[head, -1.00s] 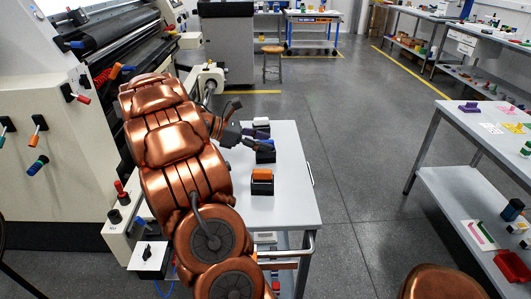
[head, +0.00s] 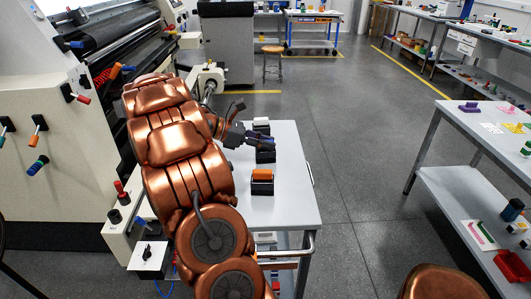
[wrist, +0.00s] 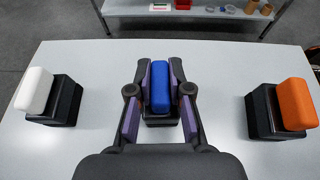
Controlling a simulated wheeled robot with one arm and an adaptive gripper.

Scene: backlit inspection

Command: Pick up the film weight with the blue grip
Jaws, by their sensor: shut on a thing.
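The film weight with the blue grip (wrist: 160,85) stands in the middle of the wrist view, a black block with a blue rounded top. My gripper (wrist: 160,88) has its purple-padded fingers on both sides of the blue grip and is shut on it. In the head view my gripper (head: 262,141) is over the small grey table, and its fingers hide most of the blue grip. The black base (head: 265,156) of this weight shows just below the fingers. I cannot tell whether the base is touching the table.
A weight with a white grip (wrist: 34,90) stands to the left and one with an orange grip (wrist: 296,103) to the right, both apart from my fingers. The grey table (head: 290,205) is otherwise clear. A large printing machine (head: 50,130) stands left of the table.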

